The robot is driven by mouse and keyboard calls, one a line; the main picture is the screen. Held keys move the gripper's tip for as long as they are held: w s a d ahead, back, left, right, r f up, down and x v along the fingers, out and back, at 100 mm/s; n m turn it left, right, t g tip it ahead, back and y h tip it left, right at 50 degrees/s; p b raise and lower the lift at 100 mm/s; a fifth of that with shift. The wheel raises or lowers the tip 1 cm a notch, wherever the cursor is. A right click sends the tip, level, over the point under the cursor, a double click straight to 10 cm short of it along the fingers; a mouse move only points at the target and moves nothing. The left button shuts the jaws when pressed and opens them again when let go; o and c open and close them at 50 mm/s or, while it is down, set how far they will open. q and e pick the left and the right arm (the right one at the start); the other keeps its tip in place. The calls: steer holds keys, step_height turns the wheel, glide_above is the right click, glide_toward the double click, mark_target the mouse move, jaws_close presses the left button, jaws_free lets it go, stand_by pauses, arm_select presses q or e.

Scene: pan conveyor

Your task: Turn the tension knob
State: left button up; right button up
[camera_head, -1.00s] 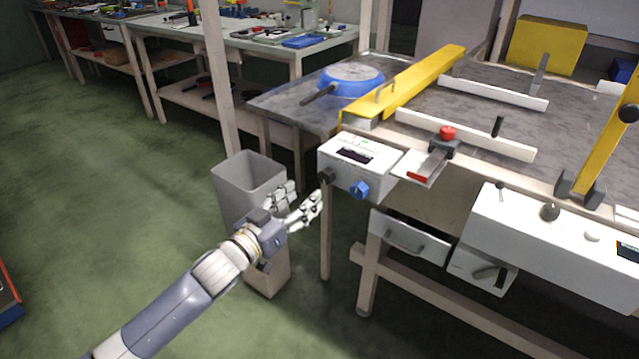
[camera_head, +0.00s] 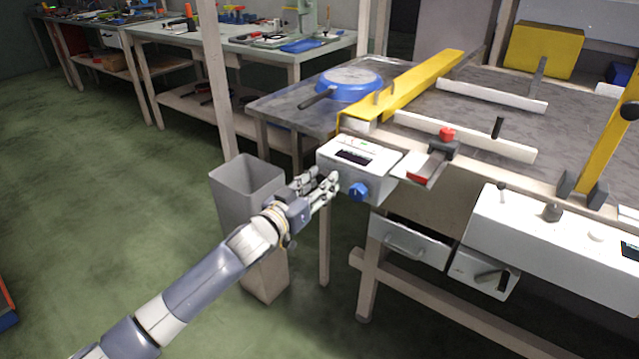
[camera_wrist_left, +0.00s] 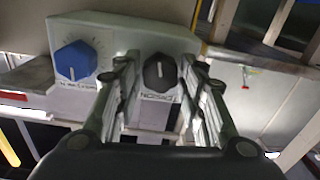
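A white control box (camera_head: 357,160) sits at the front left corner of the conveyor table. It carries a blue knob (camera_head: 358,191), which is also in the left wrist view (camera_wrist_left: 75,61), and a black knob (camera_wrist_left: 160,73). The lettering by the black knob is upside down and hard to read. My left gripper (camera_head: 327,181) is at the box's left end, over the black knob, and hides it in the head view. In the left wrist view its two fingers (camera_wrist_left: 162,68) stand either side of the black knob, with small gaps visible. My right gripper is in no view.
A blue pan (camera_head: 350,84) lies on the table behind the box, near a yellow bar (camera_head: 415,84). A red-topped clamp (camera_head: 440,150) is right of the box.

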arm_select(q)
steer(key=c, duration=0.4)
steer(key=shift+c, duration=0.2)
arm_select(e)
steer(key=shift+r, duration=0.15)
arm_select(q)
steer(key=shift+r+m+p, duration=0.1)
steer(key=shift+m+p, duration=0.9)
steer(key=shift+m, duration=0.2)
steer(key=shift+m+p, duration=0.75)
steer(key=shift+m, duration=1.05)
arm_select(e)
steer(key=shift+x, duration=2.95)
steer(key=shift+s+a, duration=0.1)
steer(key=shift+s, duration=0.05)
